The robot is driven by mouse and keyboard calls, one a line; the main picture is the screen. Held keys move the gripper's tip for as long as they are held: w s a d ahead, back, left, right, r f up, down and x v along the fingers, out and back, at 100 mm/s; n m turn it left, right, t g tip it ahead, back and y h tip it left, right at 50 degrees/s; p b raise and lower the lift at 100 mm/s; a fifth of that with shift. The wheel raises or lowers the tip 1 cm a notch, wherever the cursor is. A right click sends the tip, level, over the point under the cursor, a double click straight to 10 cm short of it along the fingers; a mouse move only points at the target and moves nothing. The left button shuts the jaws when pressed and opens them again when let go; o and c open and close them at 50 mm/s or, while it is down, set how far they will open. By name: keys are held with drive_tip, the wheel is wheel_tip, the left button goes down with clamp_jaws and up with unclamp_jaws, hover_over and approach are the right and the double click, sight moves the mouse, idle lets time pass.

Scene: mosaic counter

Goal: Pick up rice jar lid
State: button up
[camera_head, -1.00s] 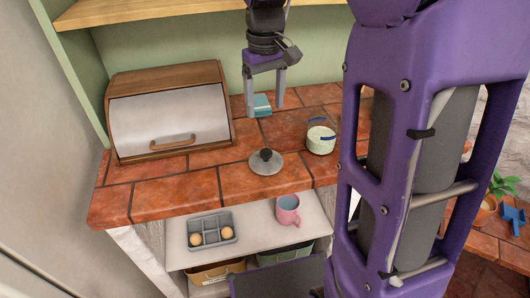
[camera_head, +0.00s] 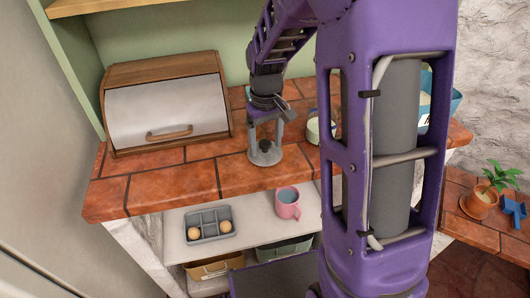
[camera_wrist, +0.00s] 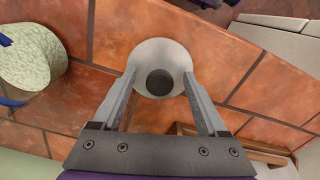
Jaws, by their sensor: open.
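The rice jar lid (camera_head: 265,155) is a grey disc with a dark round knob, lying on the tiled counter near its front edge. In the wrist view the lid (camera_wrist: 160,54) shows from above, with its dark knob between the finger lines. My gripper (camera_head: 266,143) is open and points down over the lid, with a finger on each side of the knob. In the wrist view my gripper's fingertips (camera_wrist: 160,82) overlap the lid's sides. I cannot tell whether the fingers touch it.
A wooden bread box (camera_head: 166,105) stands to the left. A pale green jar (camera_head: 319,128) stands close to the right of my gripper. Below the counter, a shelf holds a grey tray (camera_head: 210,225) and a pink mug (camera_head: 287,203).

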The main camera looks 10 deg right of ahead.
drive_tip(key=shift+f, duration=0.3)
clamp_jaws()
idle(0.3)
